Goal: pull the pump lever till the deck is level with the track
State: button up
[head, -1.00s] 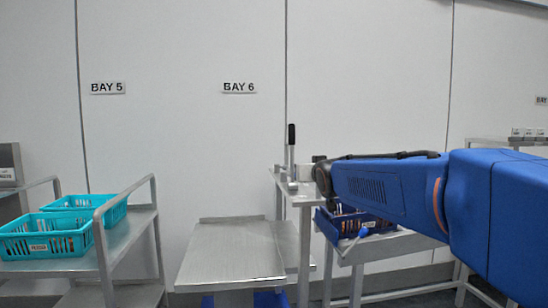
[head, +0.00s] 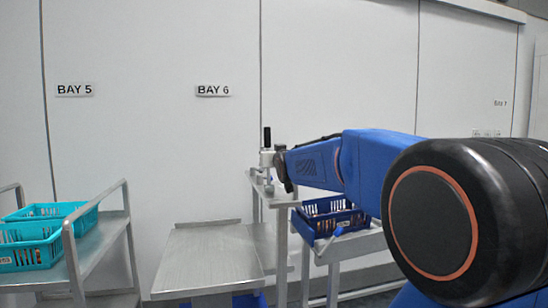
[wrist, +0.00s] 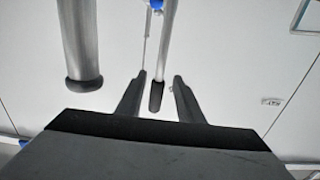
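The pump lever (head: 267,137) stands upright with a black grip, its top showing above my gripper in the head view. The wrist view shows a grey rod with a black end (wrist: 157,97), which looks like the lever, between my gripper's fingers. My gripper (wrist: 157,82) is open, with a gap on each side of that rod. The deck (head: 208,258) is a flat grey metal plate on a blue base below BAY 6. Another grey metal surface (head: 264,240) lies beside it at the right, perhaps the track; I cannot tell their heights apart.
A grey cart (head: 95,245) with teal crates (head: 30,247) stands at the left. A dark blue crate (head: 330,217) sits on a grey stand right of the lever. A thick metal post (wrist: 80,45) is close left of my gripper in the wrist view.

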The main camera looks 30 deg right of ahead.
jog(key=x, duration=0.9)
jog(key=shift+w, duration=0.25)
jog(key=shift+f, duration=0.1)
jog(key=shift+c, duration=0.7)
